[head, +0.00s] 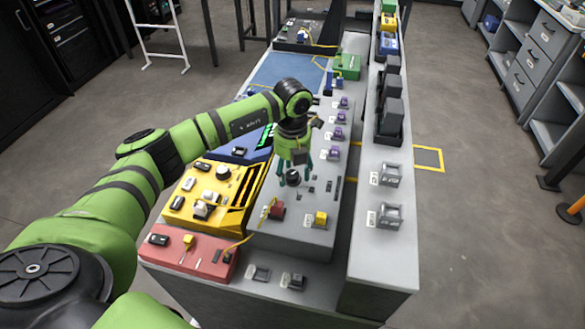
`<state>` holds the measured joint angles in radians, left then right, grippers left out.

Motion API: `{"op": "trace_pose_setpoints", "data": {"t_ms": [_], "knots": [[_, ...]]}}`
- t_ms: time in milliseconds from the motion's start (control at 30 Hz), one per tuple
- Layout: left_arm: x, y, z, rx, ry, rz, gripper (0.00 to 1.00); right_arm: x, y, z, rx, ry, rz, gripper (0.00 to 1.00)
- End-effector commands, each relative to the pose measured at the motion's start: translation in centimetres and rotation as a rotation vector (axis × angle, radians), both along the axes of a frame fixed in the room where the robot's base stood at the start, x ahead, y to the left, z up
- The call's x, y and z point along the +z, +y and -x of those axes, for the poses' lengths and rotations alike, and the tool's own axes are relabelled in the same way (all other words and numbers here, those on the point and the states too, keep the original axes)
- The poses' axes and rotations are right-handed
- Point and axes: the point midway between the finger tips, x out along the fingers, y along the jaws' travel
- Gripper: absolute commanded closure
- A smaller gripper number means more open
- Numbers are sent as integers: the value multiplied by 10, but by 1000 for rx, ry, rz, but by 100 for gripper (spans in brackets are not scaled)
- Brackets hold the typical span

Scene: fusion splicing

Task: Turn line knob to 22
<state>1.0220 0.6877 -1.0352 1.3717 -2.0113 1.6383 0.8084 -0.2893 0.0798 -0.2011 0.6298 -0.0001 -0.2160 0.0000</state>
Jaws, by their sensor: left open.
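A round black knob (293,177) stands on the grey panel (268,228) in the middle of the bench. My left arm reaches in from the left, and my left gripper (295,175) points down over this knob. Its fingers are apart, one on each side of the knob; I cannot tell whether they touch it. Another black knob (223,173) sits on the yellow box (182,187) to the left. The labels and scale numbers are too small to read, so I cannot tell the knob's setting. My right gripper is not in view.
A red box (205,262) with a yellow cable is at the front left. Several purple parts (338,133) line the panel's right side. A raised grey shelf (385,250) carries black blocks (391,115) and grey holders (390,215). The floor (480,240) right of the bench is mostly clear.

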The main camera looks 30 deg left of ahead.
Motion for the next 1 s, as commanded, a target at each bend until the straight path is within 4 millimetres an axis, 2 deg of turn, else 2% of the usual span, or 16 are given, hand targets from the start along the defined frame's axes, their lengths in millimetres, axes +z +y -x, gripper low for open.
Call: {"op": "trace_pose_setpoints", "data": {"t_ms": [100, 133, 167, 200, 267, 433, 667, 1000], "knots": [[0, 0, 0, 0, 0, 0, 42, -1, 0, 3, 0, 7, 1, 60], [0, 0, 0, 0, 0, 0, 46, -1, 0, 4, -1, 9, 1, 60], [0, 0, 0, 0, 1, 0, 58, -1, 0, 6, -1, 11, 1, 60], [0, 0, 0, 0, 1, 0, 74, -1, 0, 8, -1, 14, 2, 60], [0, 0, 0, 0, 1, 0, 98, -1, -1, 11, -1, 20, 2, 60], [0, 0, 0, 0, 1, 0, 98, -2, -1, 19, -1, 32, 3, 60], [-1, 0, 0, -37, 1, 0, 98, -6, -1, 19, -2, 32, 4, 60], [-3, 0, 0, -253, 0, 1, 98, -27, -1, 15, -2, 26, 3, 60]]}}
